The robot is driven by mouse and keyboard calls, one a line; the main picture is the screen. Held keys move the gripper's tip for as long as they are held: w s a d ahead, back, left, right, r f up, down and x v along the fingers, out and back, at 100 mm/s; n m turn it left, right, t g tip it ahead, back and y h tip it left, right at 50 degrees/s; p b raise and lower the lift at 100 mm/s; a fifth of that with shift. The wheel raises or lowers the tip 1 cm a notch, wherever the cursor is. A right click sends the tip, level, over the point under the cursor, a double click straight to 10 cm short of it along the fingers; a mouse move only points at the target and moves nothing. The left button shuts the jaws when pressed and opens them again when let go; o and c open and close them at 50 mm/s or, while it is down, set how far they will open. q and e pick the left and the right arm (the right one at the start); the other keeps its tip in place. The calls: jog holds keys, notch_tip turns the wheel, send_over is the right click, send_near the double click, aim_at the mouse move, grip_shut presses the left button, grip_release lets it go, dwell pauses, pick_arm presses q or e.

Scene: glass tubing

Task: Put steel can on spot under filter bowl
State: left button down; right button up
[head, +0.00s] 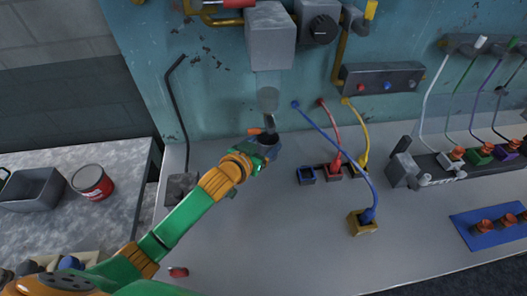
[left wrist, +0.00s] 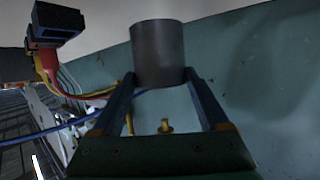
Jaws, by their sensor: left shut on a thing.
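The steel can (left wrist: 158,52) is a plain dark grey cylinder, held between the two fingers of my left gripper (left wrist: 159,80) in the left wrist view. In the head view my left gripper (head: 264,146) is at the back of the grey bench, just below the filter bowl (head: 268,98). The bowl is a small translucent grey cup hanging under a grey block (head: 270,38) on the teal wall panel. The can is mostly lost behind the gripper there. The spot under the bowl cannot be made out. My right gripper is not in view.
Blue, red and yellow cables run from the wall to sockets right of the gripper, one into a yellow block (head: 362,222). A black bent rod (head: 178,120) stands at left on a grey block. A red tin (head: 92,182) and grey bin (head: 32,190) sit on the left table.

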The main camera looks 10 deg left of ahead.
aim_at(263, 154)
pick_arm(q)
jog(key=shift+f, duration=1.9)
grip_release()
jog(key=shift+w, duration=0.1)
jog(key=v, duration=1.2)
jog(key=shift+p, duration=0.45)
jog(key=shift+a+f, duration=0.1)
